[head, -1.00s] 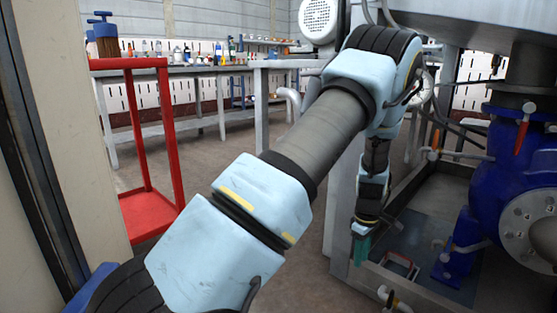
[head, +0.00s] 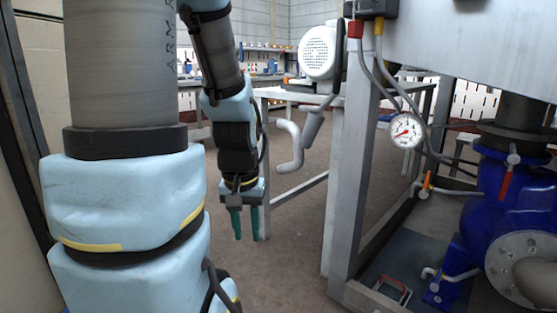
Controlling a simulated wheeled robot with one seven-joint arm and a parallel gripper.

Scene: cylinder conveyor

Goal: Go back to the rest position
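My gripper (head: 246,222) hangs down left of the middle of the head view, at the end of my folded arm. Its two green fingers point to the floor and stand apart, with a gap between them. Nothing shows between the fingers. The gripper is in free air, left of the machine's metal post. The large light blue and grey arm links fill the left side of the view and hide what stands behind them.
A grey metal frame (head: 350,190) with a pressure gauge (head: 406,131) stands to the right, beside a blue pump (head: 490,190). A red-handled item (head: 393,288) lies low inside the frame. A workbench (head: 190,90) stands at the back. Floor (head: 285,240) shows between gripper and frame.

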